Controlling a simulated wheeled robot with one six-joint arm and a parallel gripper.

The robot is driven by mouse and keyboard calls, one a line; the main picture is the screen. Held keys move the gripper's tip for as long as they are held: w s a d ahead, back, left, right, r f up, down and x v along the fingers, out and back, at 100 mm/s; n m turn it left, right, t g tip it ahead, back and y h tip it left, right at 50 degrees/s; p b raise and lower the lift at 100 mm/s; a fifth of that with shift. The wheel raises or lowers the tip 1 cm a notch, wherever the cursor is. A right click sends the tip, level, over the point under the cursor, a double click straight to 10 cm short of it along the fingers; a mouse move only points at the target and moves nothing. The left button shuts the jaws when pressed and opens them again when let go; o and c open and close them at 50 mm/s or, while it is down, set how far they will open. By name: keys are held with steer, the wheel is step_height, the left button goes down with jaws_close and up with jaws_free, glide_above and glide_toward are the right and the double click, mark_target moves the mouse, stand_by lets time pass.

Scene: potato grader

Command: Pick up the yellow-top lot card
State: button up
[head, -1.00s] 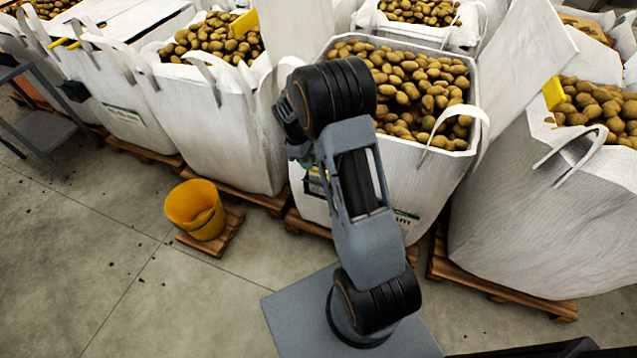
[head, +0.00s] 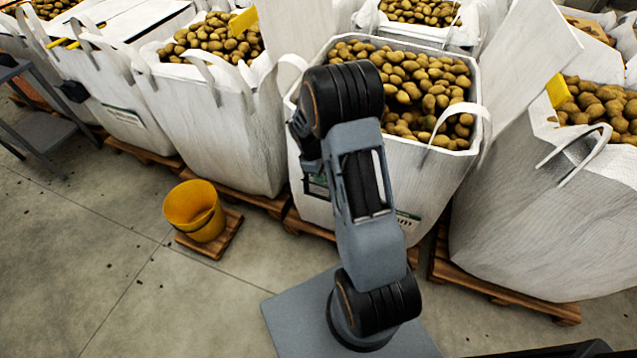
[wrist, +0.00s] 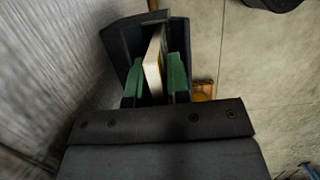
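In the wrist view a thin pale card (wrist: 154,62) stands on edge in a dark holder (wrist: 116,42). Its visible edge is cream; I cannot make out a yellow top. My gripper (wrist: 155,77) has green finger pads on either side of the card. The right pad is very close to it or touching. Whether both pads press on it is not clear. In the head view my arm reaches to the front of the middle potato bag (head: 440,168); my gripper and the card are hidden behind the arm there.
A yellow bucket (head: 190,205) stands on a small wooden pallet (head: 222,240) on the floor. Large white bags of potatoes (head: 225,130) stand in a row on pallets. A grey metal stand (head: 38,132) is at the left.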

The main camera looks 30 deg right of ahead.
jaws_close()
step_height(320, 180, up, 12)
steer(key=p, duration=0.3)
steer(key=s+a, duration=1.3)
steer(key=a, duration=0.1)
steer(key=shift+s+a+f+p, duration=0.25)
steer(key=shift+a+p, duration=0.05)
steer(key=shift+a, duration=0.05)
